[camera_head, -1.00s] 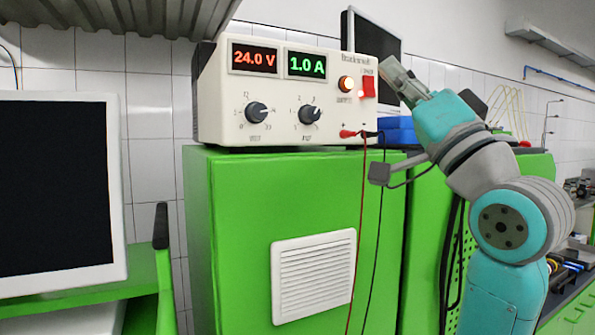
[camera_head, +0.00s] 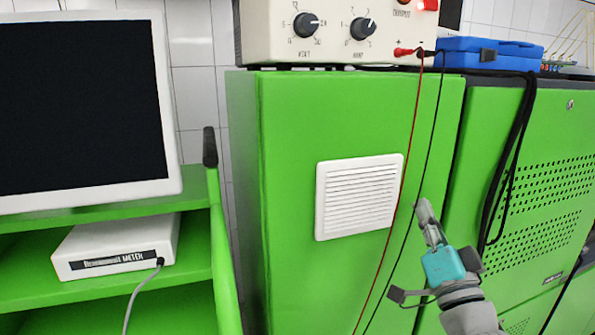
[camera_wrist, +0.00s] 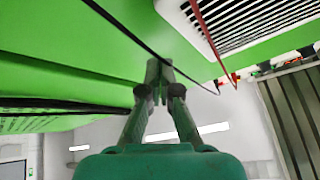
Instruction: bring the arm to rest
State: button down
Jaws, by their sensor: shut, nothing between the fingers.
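My gripper (camera_head: 424,212) is shut and empty. It stands in front of the green cabinet (camera_head: 290,250), to the right of its white vent grille (camera_head: 359,196), with its fingers pointing up in the head view. In the wrist view my gripper (camera_wrist: 160,70) shows its two fingers meeting at the tips. The red lead (camera_head: 412,150) and the black lead (camera_head: 430,150) hang down the cabinet front close to the fingers. I cannot tell whether the fingers touch the black lead.
The power supply (camera_head: 335,45) and a blue case (camera_head: 487,52) sit on top of the cabinets. A monitor (camera_head: 80,195) and a METER box (camera_head: 110,240) stand on a green shelf at left. A thick black cable (camera_head: 508,160) hangs at right.

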jog(key=s+f+n+g+h, duration=0.1)
jog(key=s+f, duration=0.4)
jog(key=f, duration=0.5)
jog(key=s+a+f+g+h, duration=0.1)
jog(key=s+f+g, duration=0.1)
jog(key=s+f, duration=0.55)
jog(key=s+f+n+g+h, duration=0.1)
jog(key=s+f, duration=0.2)
jog(key=f, duration=0.9)
jog(key=s+a+f+n+g, duration=0.1)
jog(key=s+f, duration=0.3)
jog(key=s, duration=1.1)
jog(key=s+a+f+n+g, duration=0.1)
jog(key=s+f+n+g, duration=0.2)
jog(key=s, duration=1.2)
notch_tip(320, 180, down, 2)
jog(key=shift+a+f+n+g+y, duration=0.15)
jog(key=shift+n+g+y, duration=0.2)
jog(key=shift+n, duration=0.25)
jog(key=shift+s, duration=0.1)
